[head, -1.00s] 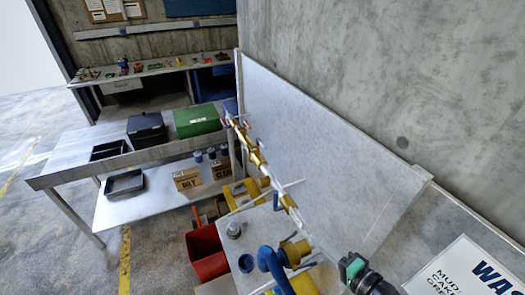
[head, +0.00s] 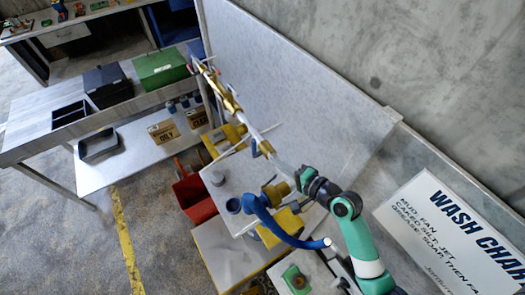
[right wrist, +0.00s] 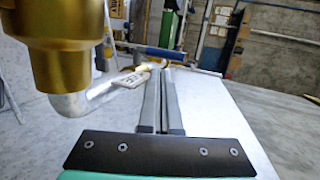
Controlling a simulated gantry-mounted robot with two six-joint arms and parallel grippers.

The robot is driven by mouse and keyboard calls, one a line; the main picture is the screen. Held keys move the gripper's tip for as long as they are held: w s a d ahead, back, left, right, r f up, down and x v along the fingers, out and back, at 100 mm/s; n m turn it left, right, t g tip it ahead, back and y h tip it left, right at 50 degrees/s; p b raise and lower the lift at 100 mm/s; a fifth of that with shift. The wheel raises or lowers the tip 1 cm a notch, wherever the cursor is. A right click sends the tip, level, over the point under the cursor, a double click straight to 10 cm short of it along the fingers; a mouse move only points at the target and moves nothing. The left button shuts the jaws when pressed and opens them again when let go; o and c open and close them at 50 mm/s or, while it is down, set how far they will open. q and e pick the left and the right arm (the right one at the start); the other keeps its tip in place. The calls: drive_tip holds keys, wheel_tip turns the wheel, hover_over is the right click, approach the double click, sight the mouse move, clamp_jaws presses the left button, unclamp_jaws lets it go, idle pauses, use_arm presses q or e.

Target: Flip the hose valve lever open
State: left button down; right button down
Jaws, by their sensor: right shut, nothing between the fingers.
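A brass valve body (right wrist: 68,40) fills the upper left of the right wrist view. A bent silver lever (right wrist: 90,100) runs from under it to the right and ends in a flat tag-like piece (right wrist: 130,79) close to my finger tips. My right gripper (right wrist: 164,72) is shut and empty, its fingers pointing ahead, just right of that piece; contact cannot be told. My left gripper is not in view.
A white panel (head: 310,85) stands along the concrete wall right of the pipe. A blue-handled bar (right wrist: 188,56) crosses beyond my fingers. A red bin (head: 194,197) and a workbench (head: 40,130) with boxes are at left. The floor at lower left is clear.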

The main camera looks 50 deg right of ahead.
sight(255, 148)
drive_tip(key=x, duration=0.5)
drive_tip(key=r+x, duration=0.1)
drive_tip(key=x, duration=0.1)
drive_tip(key=shift+w, duration=0.35)
drive_tip(key=shift+w, duration=0.1)
